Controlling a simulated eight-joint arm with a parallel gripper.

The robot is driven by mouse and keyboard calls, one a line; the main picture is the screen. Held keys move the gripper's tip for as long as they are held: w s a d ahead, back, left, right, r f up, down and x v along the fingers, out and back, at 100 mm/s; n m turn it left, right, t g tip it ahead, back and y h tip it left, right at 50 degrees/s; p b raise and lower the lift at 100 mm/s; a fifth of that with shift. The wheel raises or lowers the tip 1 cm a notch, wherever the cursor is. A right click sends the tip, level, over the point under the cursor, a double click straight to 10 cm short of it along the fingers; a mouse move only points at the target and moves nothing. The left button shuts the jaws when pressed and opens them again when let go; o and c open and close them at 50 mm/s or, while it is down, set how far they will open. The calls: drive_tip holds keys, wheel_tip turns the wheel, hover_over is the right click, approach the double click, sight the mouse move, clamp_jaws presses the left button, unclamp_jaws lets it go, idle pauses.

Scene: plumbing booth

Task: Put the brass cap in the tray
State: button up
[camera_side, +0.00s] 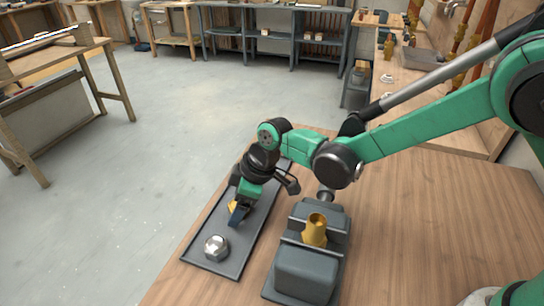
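My gripper (237,214) points down over the dark tray (241,256), left of the vise. One dark finger shows; the other is hidden. A small piece of brass, which looks like the brass cap (232,206), shows just beside this finger at fingertip height, mostly covered by it. I cannot tell whether the fingers press on it, or whether it touches the tray floor. A silver hex nut (216,247) lies in the near end of the tray.
A grey vise (306,272) stands right of the tray with a brass fitting (315,230) upright in its jaws. The wooden tabletop (420,225) is clear to the right. The table's left edge runs close along the tray.

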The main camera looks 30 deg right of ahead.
drive_tip(key=v, duration=1.2)
drive_tip(key=shift+r, duration=0.25)
